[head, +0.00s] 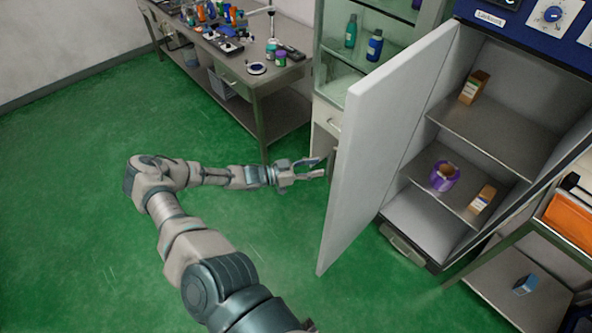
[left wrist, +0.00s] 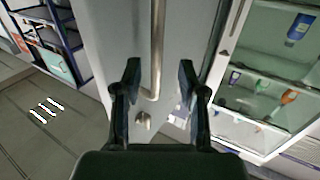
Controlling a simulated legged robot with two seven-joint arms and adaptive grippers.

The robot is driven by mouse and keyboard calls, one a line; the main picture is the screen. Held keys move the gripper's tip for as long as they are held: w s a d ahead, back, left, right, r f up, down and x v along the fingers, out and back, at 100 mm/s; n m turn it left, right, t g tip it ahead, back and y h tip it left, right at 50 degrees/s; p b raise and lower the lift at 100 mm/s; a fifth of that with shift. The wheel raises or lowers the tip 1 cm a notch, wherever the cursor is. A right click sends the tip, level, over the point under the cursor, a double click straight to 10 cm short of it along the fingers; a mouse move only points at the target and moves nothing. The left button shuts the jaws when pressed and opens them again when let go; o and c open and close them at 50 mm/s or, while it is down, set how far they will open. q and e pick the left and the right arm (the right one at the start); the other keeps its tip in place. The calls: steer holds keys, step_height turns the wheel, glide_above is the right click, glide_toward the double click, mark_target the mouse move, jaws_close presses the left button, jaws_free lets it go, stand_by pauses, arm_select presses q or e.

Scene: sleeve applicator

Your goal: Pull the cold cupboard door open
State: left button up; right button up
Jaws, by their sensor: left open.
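The cold cupboard (head: 478,110) stands at the right in the head view with its white door (head: 385,150) swung wide open, showing the metal shelves inside. My left gripper (head: 318,169) is open at the outer side of the door, near its free edge. In the left wrist view, the door's outer face (left wrist: 110,40) fills the middle. Its vertical bar handle (left wrist: 157,50) lies between the two open fingers (left wrist: 160,72) in the picture; contact cannot be told. A small knob or lock (left wrist: 143,122) sits below the handle. My right gripper is not in view.
Small boxes (head: 474,88) and a purple cup-like item (head: 445,176) stand on the cupboard shelves. A glass-shelved cabinet (head: 345,85) stands behind the door. A cluttered bench (head: 285,80) is at the back. A cart (head: 500,290) stands front right. Green floor at left is clear.

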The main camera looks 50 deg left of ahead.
arm_select(q)
steer(key=shift+v, duration=3)
steer(key=shift+w+a+f, duration=0.1)
steer(key=shift+a+f, duration=0.05)
steer(key=shift+a, duration=0.05)
